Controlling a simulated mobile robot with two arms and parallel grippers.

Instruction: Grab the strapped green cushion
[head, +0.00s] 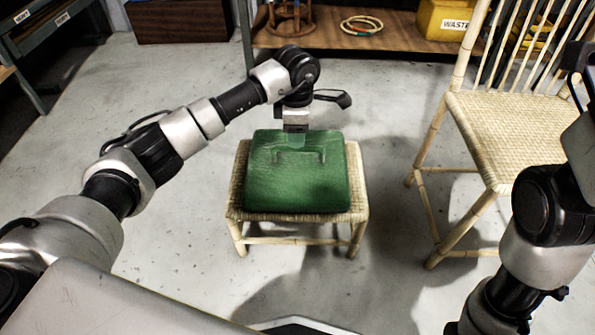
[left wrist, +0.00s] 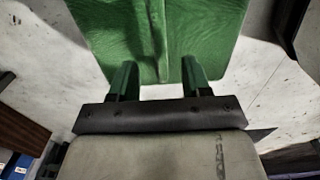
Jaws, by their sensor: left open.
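The green cushion (head: 265,190) lies flat on a small woven rattan stool (head: 357,190). A green strap handle (head: 322,156) stands on its top and runs left to right in the head view. My left gripper (head: 297,145) points down over the far half of the cushion, just at the strap. In the left wrist view the cushion (left wrist: 205,30) fills the top, and the strap (left wrist: 157,40) runs toward the gap between the two open fingers (left wrist: 158,72). Whether the strap is between the fingertips is unclear. My right arm shows at the right edge; its gripper is out of view.
A rattan chair (head: 520,125) with a woven seat stands to the right of the stool. The floor around the stool is mostly clear.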

